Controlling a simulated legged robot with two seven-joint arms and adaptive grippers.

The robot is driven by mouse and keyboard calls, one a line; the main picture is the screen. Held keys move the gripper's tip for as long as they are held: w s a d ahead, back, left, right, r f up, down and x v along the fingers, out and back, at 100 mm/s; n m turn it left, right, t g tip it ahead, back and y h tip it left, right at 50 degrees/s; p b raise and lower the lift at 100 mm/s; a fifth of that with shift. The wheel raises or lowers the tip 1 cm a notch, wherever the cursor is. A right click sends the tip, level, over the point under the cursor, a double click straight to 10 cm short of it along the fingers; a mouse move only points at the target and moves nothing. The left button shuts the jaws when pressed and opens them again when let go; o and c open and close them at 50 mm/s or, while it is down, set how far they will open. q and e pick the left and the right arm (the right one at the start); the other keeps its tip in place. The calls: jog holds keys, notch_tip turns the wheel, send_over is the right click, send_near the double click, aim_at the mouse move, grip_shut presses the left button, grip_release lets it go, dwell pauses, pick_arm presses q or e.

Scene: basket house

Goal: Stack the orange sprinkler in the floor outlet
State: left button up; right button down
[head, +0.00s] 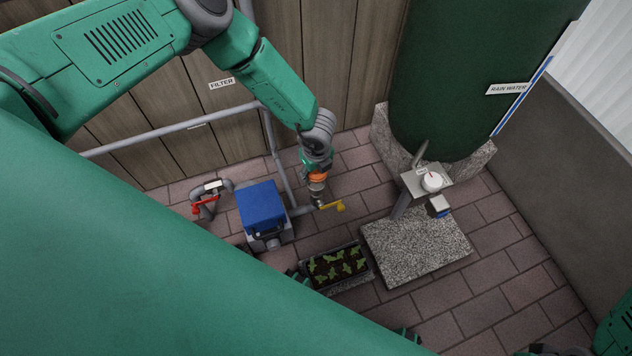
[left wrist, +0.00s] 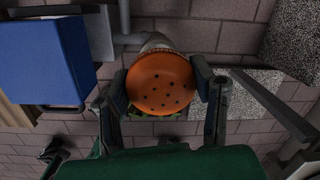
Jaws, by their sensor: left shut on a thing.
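The orange sprinkler (head: 317,177) is in my left gripper (head: 316,171), in the head view just above the outlet pipe with the yellow handle (head: 333,206). In the left wrist view the sprinkler's round orange face (left wrist: 160,84), with several dark holes, sits between the two fingers of my left gripper (left wrist: 163,92), which are shut on it. A pale pipe-like part (left wrist: 157,42) shows behind the face. Whether the sprinkler touches the outlet is hidden. Part of my right gripper (head: 552,349) shows at the lower right edge, too cut off to read.
A blue box unit (head: 262,208) stands left of the outlet, with a red-handled valve (head: 205,203) beyond it. A planter with seedlings (head: 336,267) is in front. A stone slab (head: 420,245) and green rain water tank (head: 440,80) stand to the right. Brick floor is clear at lower right.

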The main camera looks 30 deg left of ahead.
aim_at(316, 186)
pick_arm(q)
notch_tip(316, 186, down, 5)
jog(key=shift+r+b, duration=0.1)
jog(key=shift+b, duration=1)
jog(key=shift+r, duration=0.15)
jog(key=shift+f, duration=0.2)
jog(key=o, duration=1.2)
jog(key=shift+c, duration=0.2)
